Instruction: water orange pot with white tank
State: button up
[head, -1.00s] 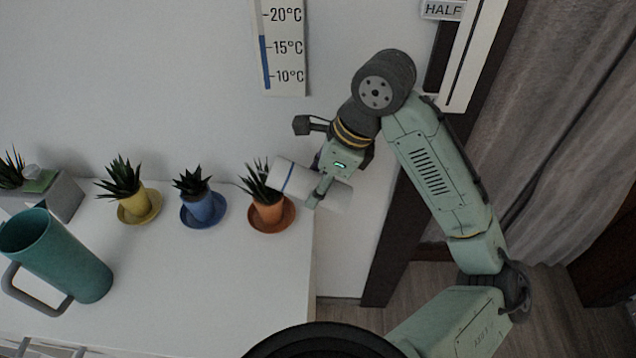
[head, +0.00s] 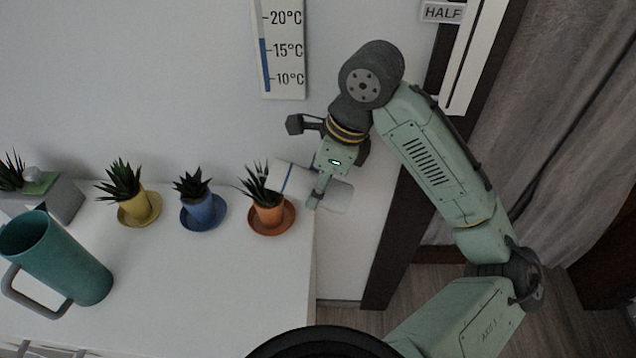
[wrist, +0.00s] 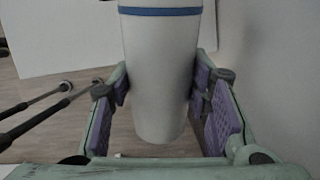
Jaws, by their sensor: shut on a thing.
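The white tank (head: 338,196), a white cylinder with a blue band, is held tilted sideways by my gripper (head: 316,192), its banded end toward the orange pot. In the wrist view the tank (wrist: 158,70) sits between the purple pads of my gripper (wrist: 160,100), which is shut on it. The orange pot (head: 268,213) with a spiky plant stands on an orange saucer near the desk's right edge. The tank's banded end is beside and partly behind the plant's leaves. I cannot tell whether they touch, and no water is visible.
A blue pot (head: 203,208) and a yellow pot (head: 136,207) stand to the left on the white desk (head: 210,285). A large teal mug (head: 70,262) is at front left. A grey planter (head: 58,200) is at far left. The wall is close behind.

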jog(key=shift+a+r+h, duration=0.15)
jog(key=shift+r+h, duration=0.65)
jog(key=shift+h, duration=0.1)
dwell(7.1)
